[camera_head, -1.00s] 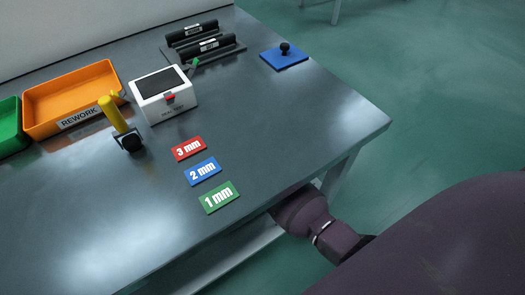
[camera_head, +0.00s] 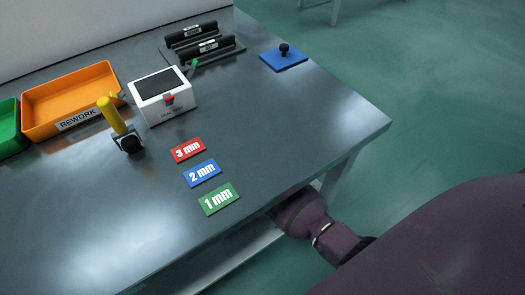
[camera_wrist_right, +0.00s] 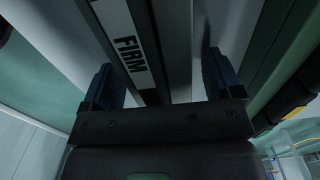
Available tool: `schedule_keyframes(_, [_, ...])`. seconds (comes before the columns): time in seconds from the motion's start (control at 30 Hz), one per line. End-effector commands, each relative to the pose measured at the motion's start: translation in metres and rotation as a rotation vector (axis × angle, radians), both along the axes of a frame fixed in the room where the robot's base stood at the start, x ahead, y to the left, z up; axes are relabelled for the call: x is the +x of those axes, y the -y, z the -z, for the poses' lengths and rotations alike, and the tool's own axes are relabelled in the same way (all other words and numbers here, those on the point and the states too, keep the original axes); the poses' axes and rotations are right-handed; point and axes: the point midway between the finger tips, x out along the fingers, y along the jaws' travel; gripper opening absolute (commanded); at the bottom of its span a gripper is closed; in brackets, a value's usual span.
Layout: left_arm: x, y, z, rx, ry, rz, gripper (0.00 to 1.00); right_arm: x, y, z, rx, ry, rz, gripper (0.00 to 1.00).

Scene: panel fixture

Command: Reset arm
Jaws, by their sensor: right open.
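My right arm (camera_head: 330,238) comes in from the lower right in the head view and passes beneath the table's near edge; its gripper is hidden there. In the right wrist view my right gripper (camera_wrist_right: 158,62) is open, its two dark blue fingers spread apart. A dark bar with a white "FIRM" label (camera_wrist_right: 127,52) shows between and beyond the fingers. I cannot tell whether the fingers touch it, but they are not closed on it. My left gripper is in neither view.
The grey table (camera_head: 290,130) carries an orange REWORK bin (camera_head: 38,122), a green bin (camera_head: 8,140), a white box (camera_head: 180,110), a yellow-handled tool (camera_head: 111,115), red, blue and green mm cards (camera_head: 203,172), a black-bar rack (camera_head: 230,48) and a blue knobbed plate (camera_head: 290,60).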

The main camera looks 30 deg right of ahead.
Motion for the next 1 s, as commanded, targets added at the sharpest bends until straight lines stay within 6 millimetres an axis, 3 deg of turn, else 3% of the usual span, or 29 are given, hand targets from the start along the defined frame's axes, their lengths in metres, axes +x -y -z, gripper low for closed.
schedule_keyframes(0.27, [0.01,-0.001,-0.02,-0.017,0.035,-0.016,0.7,0.005,-0.001,-0.039,0.001,0.014,0.001,0.85])
schedule_keyframes(0.5, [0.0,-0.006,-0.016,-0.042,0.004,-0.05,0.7,0.005,0.0,-0.074,0.001,0.013,0.0,0.85])
schedule_keyframes(0.8, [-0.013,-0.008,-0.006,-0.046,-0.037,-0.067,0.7,0.0,0.0,-0.076,0.0,0.001,0.0,0.85])
schedule_keyframes(1.0, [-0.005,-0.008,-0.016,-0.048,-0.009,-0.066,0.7,-0.007,0.008,-0.082,-0.009,0.044,-0.056,0.85])
